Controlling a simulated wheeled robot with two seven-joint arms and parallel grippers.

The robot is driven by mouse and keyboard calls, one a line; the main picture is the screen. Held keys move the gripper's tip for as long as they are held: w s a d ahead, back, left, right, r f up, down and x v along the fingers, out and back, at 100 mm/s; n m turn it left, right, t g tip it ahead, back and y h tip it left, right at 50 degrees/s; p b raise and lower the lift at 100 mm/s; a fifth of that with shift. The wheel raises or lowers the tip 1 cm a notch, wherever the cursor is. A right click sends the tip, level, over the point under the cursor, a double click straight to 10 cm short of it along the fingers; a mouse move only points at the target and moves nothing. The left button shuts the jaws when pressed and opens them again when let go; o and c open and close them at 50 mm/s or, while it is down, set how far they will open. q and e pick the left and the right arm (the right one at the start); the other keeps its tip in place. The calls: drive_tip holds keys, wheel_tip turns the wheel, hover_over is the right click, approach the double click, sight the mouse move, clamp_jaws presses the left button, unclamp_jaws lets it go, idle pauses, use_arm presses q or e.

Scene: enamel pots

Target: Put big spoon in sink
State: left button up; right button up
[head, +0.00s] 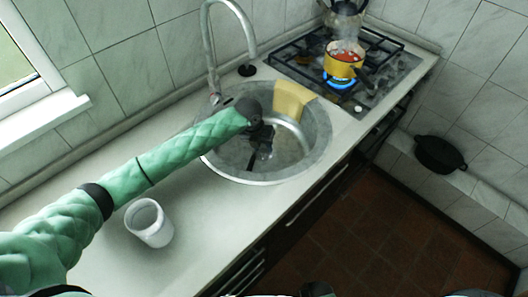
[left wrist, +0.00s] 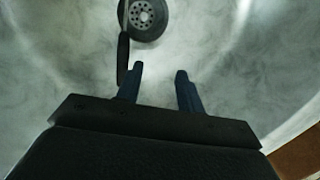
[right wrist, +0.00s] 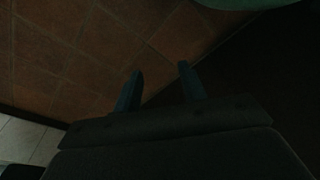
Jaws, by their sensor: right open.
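The round metal sink (head: 318,130) is set in the counter. My left gripper (left wrist: 158,80) reaches down into it, fingers apart with nothing between them. A dark, long, thin piece, which looks like the big spoon's handle (left wrist: 123,55), lies in the sink beside the drain (left wrist: 148,14); its lower end is by the left fingertip, and I cannot tell whether they touch. Its full shape is not visible. In the head view the left gripper (head: 258,158) is dark and small over the basin. My right gripper (right wrist: 158,82) is open and empty, above the brown tiled floor.
A white mug (head: 149,223) stands on the counter in front of my left arm. A yellow cloth (head: 293,99) hangs over the sink's rim near the faucet (head: 210,50). A yellow pot (head: 343,65) steams over a blue flame. A black pan (head: 439,153) sits on the right ledge.

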use_arm(q)
drive_tip(key=b+v, duration=0.1)
drive_tip(key=v, duration=0.6)
drive_tip(key=shift+r+b, duration=0.3)
drive_tip(key=shift+b, duration=0.05)
use_arm(e)
drive_tip(key=r, duration=0.3)
drive_tip(key=w+a+r, duration=0.1)
drive_tip(key=r, duration=0.1)
drive_tip(key=shift+a, duration=0.1)
